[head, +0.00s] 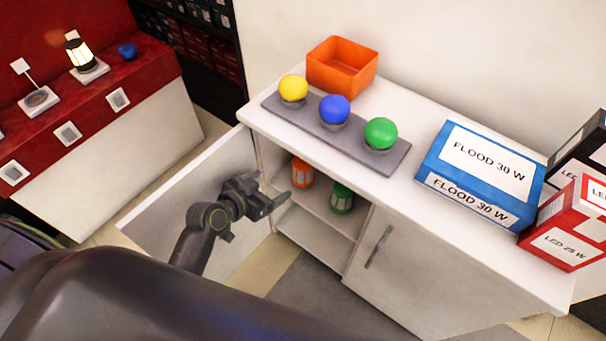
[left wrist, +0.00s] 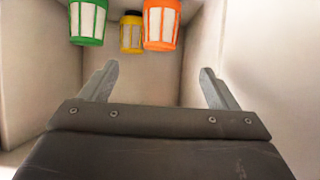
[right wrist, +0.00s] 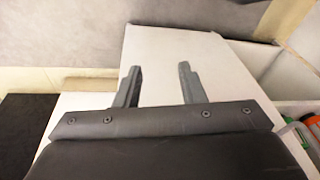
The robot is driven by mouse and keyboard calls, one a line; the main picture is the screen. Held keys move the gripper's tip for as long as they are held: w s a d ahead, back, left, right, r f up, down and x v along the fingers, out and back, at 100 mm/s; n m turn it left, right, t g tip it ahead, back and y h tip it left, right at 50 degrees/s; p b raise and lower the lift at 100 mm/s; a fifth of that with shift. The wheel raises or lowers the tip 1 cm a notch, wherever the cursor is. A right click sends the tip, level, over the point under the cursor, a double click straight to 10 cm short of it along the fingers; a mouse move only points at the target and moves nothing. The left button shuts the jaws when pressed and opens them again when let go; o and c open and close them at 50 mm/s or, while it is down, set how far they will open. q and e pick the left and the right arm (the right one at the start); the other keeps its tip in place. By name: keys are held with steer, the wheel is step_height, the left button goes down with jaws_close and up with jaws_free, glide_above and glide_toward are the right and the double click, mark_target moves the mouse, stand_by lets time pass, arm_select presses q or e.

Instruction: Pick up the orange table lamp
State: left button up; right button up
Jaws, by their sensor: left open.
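The orange table lamp (head: 302,174) stands inside the open cabinet, on a shelf. It also shows at the top of the left wrist view (left wrist: 162,24), beyond the fingers and nearer the right one. A green lamp (head: 341,198) stands beside it on the shelf. A yellow lamp (left wrist: 132,34) shows between and behind them in the left wrist view. My left gripper (head: 272,203) is open and empty at the cabinet opening, apart from the orange lamp. My right gripper (right wrist: 158,75) is open and empty in the right wrist view, with a pale panel beyond it.
The left cabinet door (head: 190,205) stands open; the right door (head: 395,270) is shut. On the white top (head: 410,195) are an orange bin (head: 342,66), a grey tray (head: 395,162) with coloured domes, and a blue box (head: 480,172). A red display counter (head: 130,75) stands at left.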

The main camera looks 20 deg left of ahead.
mark_target(296, 171)
arm_select(q)
steer(key=b+x, duration=0.2)
steer(key=x, duration=0.6)
steer(key=shift+w+d+f, duration=0.1)
steer(key=shift+w+f, duration=0.15)
steer(key=shift+w, duration=0.05)
steer(key=b+x, duration=0.1)
steer(key=x, duration=0.4)
steer(key=shift+b, duration=0.3)
steer(key=shift+w+d+f, duration=0.2)
steer(key=shift+w, duration=0.3)
arm_select(e)
steer(key=r, duration=0.1)
steer(key=w+a+r+t, duration=0.1)
steer(key=r, duration=0.1)
steer(key=r+t+y, duration=0.1)
steer(key=shift+w+a+r, duration=0.2)
steer(key=shift+a, duration=0.15)
arm_select(q)
steer(key=shift+c, duration=0.4)
steer(key=c, duration=1.1)
steer(key=shift+r, duration=0.2)
arm_select(e)
steer(key=shift+s+r, duration=0.1)
